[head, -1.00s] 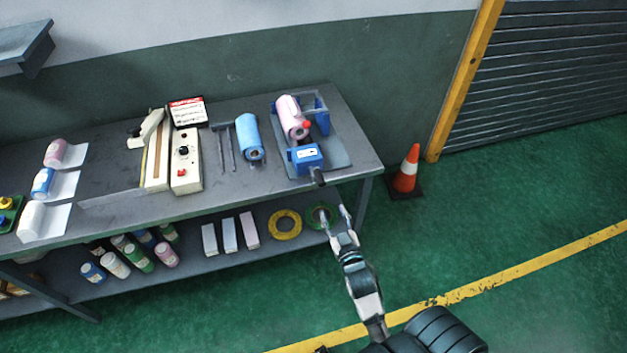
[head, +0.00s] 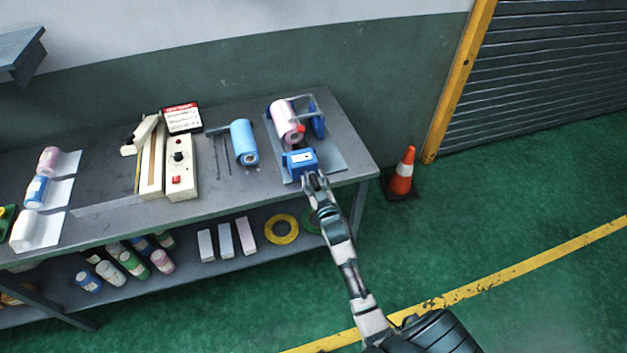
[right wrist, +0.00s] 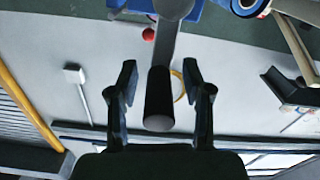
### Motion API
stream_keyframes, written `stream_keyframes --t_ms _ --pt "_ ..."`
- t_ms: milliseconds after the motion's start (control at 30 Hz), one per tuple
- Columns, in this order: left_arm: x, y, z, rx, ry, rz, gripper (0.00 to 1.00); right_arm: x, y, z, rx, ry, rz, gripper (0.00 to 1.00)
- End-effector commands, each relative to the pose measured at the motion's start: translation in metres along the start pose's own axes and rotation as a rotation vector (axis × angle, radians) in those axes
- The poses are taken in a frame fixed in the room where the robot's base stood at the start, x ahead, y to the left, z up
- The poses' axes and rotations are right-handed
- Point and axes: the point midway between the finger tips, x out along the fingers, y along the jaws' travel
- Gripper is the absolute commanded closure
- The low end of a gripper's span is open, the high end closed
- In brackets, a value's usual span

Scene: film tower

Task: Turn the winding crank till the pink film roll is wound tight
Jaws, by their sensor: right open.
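The pink film roll (head: 285,120) sits on the blue winding stand (head: 299,160) at the right end of the bench. My right gripper (head: 314,180) is at the front of the stand, by the bench's front edge. In the right wrist view, the crank's dark handle (right wrist: 159,100) lies between the two open fingers, with a gap on each side. The grey crank arm (right wrist: 167,45) runs up from it. In the head view, my gripper hides the handle. My left gripper is in neither view.
A blue roll (head: 243,142) and a cream sealing device (head: 181,170) lie left on the bench (head: 110,208). A yellow tape ring (head: 281,230) and bottles are on the lower shelf. An orange cone (head: 402,172) stands on the floor to the right.

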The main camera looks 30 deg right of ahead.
Motion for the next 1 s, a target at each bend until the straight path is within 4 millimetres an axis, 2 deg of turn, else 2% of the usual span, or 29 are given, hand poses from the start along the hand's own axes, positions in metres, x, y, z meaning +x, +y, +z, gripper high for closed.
stream_keyframes --t_ms 133,167,333,367,1000 --pt "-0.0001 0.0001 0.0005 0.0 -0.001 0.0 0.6 -0.0001 -0.0001 0.0002 0.0 0.0 0.0 0.51" --pt "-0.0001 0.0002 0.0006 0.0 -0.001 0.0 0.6 -0.0002 -0.0001 0.0002 0.0 0.0 0.0 0.55" --pt "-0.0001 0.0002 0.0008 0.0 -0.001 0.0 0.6 -0.0003 -0.0001 0.0004 0.0 -0.001 0.0 0.98" --pt "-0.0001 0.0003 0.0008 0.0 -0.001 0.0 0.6 -0.0003 -0.0001 0.0004 0.0 -0.001 0.0 1.0" --pt "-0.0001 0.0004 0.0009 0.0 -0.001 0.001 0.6 0.0013 0.0011 0.0005 0.009 -0.001 0.002 1.0"
